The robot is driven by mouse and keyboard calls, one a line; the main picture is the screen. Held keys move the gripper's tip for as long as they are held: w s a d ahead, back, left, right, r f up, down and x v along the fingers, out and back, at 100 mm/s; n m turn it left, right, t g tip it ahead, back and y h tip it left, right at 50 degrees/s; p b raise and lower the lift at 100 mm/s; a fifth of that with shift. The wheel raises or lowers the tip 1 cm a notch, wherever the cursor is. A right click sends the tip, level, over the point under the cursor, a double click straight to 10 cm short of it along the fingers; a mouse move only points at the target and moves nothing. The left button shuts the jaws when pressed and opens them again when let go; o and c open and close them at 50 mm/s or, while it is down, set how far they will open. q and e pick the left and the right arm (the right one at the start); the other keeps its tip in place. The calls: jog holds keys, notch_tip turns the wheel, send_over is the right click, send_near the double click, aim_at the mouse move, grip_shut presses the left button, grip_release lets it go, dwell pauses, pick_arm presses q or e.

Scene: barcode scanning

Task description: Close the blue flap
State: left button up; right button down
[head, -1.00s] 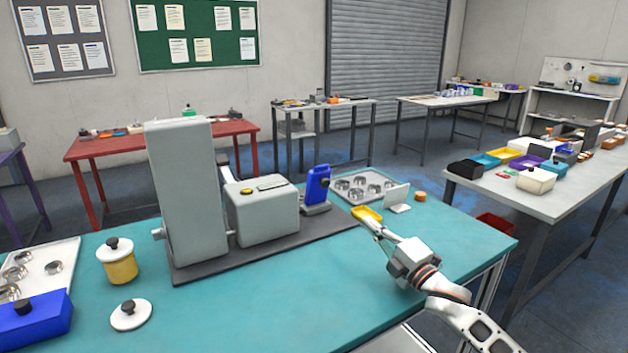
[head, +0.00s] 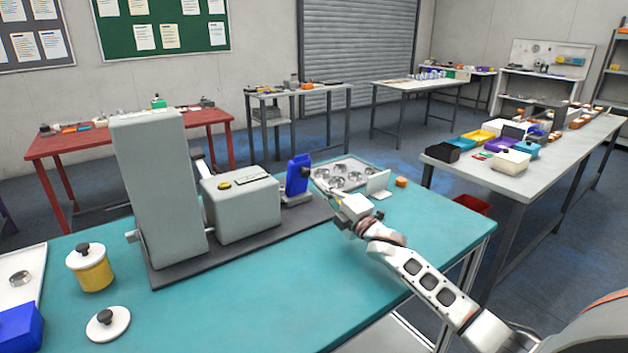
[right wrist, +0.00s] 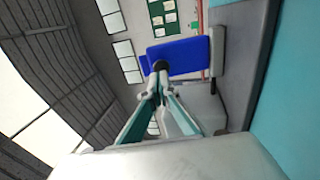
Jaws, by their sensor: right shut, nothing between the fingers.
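The blue flap (head: 298,174) stands upright on a small grey base at the right end of the grey machine (head: 240,208). In the right wrist view the flap (right wrist: 188,55) is just beyond the fingertips. My right gripper (head: 326,188) is shut and empty, right of the flap and close to it. In the wrist view its dark tips (right wrist: 160,68) overlap the flap's left edge; I cannot tell whether they touch. My left gripper is not in view.
A tray with several round metal parts (head: 345,172) lies behind the gripper, with a small white stand (head: 377,184) and an orange piece (head: 401,182) beside it. A yellow jar (head: 91,270) and a white lid (head: 107,322) are at left. The front teal tabletop (head: 290,290) is clear.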

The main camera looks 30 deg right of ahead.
aim_at(308, 173)
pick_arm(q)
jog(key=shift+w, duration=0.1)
pick_arm(e)
jog(key=shift+x, duration=1.95)
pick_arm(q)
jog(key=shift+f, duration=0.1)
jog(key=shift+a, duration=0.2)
pick_arm(e)
jog(key=shift+d, duration=0.1)
